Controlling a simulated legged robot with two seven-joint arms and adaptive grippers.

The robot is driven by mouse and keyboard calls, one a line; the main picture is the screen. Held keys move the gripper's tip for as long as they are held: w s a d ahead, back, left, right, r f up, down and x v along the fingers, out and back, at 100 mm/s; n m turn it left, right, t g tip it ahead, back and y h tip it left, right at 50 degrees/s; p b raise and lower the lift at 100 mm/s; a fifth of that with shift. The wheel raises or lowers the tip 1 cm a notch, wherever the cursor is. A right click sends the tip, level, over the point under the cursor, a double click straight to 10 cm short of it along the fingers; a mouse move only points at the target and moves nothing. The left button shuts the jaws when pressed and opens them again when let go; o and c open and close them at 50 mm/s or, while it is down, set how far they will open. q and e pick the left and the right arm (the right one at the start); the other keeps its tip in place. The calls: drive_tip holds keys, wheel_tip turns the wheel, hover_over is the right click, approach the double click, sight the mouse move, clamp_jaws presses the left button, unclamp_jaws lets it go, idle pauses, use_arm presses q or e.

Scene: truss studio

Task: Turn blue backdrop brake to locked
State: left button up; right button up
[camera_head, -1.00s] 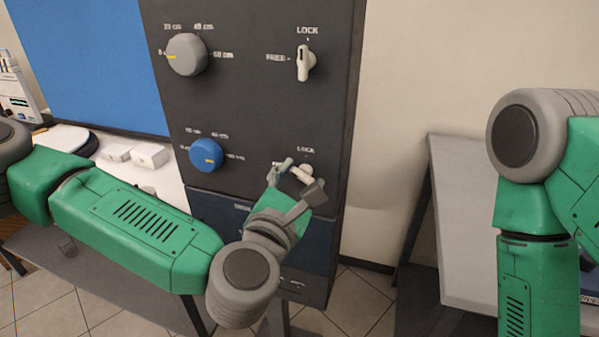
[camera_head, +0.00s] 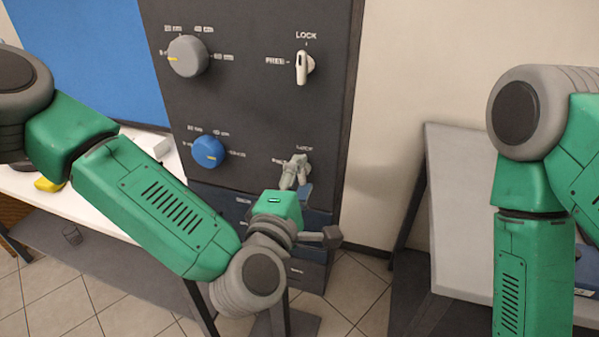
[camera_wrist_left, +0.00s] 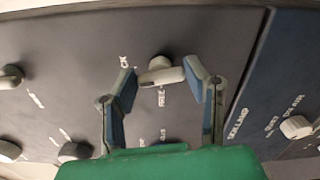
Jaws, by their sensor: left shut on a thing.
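The blue backdrop brake is the small white lever (camera_head: 308,168) low on the dark panel, right of the blue knob (camera_head: 208,152). My left gripper (camera_head: 295,171) is at this lever, and its fingers hide most of it in the head view. In the left wrist view, the white lever (camera_wrist_left: 160,75) lies between the two fingers of my left gripper (camera_wrist_left: 163,78), which is shut on it. The LOCK and FREE labels show beside it there. The lever's exact angle is hard to tell. My right gripper is out of view.
A second white lever (camera_head: 303,66) stands upright above, under its own LOCK label. A grey knob (camera_head: 187,56) is at the panel's upper left. A white table (camera_head: 100,215) stands to the left.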

use_arm(q)
drive_tip(key=shift+m, duration=1)
drive_tip(key=shift+f, duration=0.1)
drive_tip(key=o, duration=1.1)
drive_tip(key=shift+o, duration=0.2)
drive_tip(key=shift+w+d+f, duration=0.1)
drive_tip(key=shift+w, duration=0.05)
drive_tip(key=shift+s, duration=0.4)
drive_tip(key=v, duration=1.1)
